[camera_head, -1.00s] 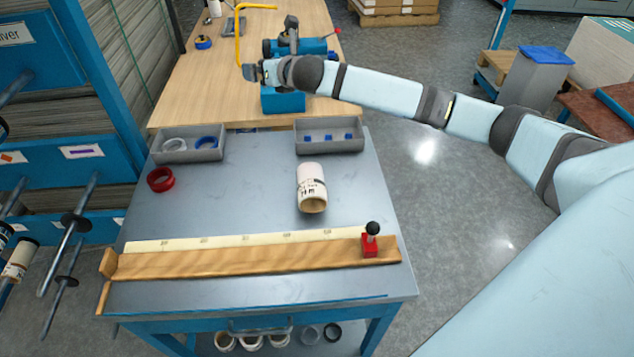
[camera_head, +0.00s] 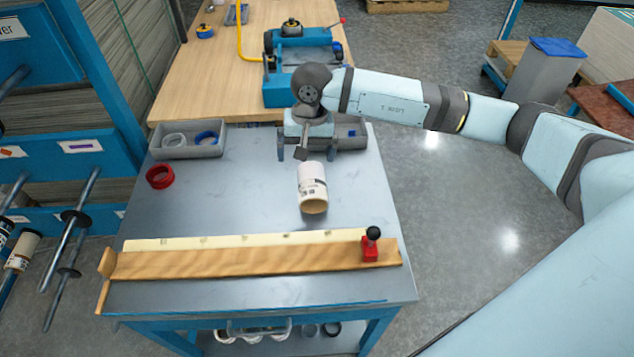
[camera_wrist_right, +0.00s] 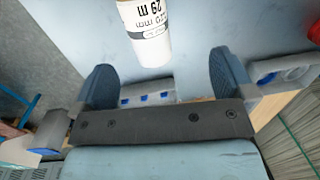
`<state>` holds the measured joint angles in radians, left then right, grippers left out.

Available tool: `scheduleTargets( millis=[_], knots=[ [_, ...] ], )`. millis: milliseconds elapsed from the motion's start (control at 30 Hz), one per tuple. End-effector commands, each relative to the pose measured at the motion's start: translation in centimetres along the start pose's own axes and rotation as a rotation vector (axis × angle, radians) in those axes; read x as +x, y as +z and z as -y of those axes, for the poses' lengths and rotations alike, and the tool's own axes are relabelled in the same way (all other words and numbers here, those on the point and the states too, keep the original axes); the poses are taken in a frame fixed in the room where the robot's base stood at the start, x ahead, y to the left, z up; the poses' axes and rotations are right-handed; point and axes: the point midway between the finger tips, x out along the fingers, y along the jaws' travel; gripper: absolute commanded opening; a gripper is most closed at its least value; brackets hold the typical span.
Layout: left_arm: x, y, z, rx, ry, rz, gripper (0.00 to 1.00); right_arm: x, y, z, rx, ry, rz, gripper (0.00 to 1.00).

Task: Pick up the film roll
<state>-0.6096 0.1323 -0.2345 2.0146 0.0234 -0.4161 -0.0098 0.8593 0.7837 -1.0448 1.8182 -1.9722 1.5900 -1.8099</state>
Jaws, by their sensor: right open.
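The film roll (camera_head: 312,190) is a white cylinder with a hollow tan core end and dark print. It lies on the grey cart top (camera_head: 240,200), its open end toward the front. In the right wrist view the roll (camera_wrist_right: 145,32) shows with "29 m" printed on it, ahead of and between the spread fingers. My right gripper (camera_head: 322,152) is open and empty, just behind the roll above the back of the cart. It also shows in the right wrist view (camera_wrist_right: 161,70). No contact with the roll is visible. My left gripper is out of view.
A grey tray with blue pieces (camera_head: 352,141) is partly hidden behind my right gripper. Another tray (camera_head: 186,151) holds rings, with a red ring (camera_head: 160,177) nearby. A wooden measuring board (camera_head: 240,262) with a red stop (camera_head: 370,247) lies in front. The cart's middle left is clear.

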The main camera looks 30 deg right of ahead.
Motion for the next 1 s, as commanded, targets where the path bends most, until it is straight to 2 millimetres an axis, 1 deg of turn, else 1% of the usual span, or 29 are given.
scheduleTargets(
  millis=[100,167,267,400,500,600,767,867,1000],
  knots=[
    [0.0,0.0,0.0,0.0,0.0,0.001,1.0,0.1,-0.5,-1.1,0.0,0.08,-0.044,1.0],
    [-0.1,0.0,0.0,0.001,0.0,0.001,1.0,0.6,-0.6,-1.4,0.001,0.093,-0.05,1.0],
    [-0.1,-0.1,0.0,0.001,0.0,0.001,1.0,2.2,-0.6,-1.6,0.003,0.097,-0.049,1.0],
    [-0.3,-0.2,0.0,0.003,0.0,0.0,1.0,5.0,-0.8,-1.8,0.003,0.095,-0.048,1.0],
    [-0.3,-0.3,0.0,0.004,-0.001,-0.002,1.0,6.8,-0.9,-1.9,0.003,0.094,-0.049,1.0],
    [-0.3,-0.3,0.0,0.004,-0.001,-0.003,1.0,7.9,-0.9,-2.0,0.001,0.093,-0.049,1.0],
    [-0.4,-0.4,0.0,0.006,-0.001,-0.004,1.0,8.8,-1.1,-2.1,0.002,0.092,-0.05,1.0],
    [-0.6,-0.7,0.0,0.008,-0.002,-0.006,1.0,10.1,-1.1,-2.2,0.003,0.093,-0.047,1.0],
    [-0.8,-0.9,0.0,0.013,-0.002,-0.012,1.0,12.3,-1.4,-2.3,0.003,0.092,-0.048,1.0]
  ],
)
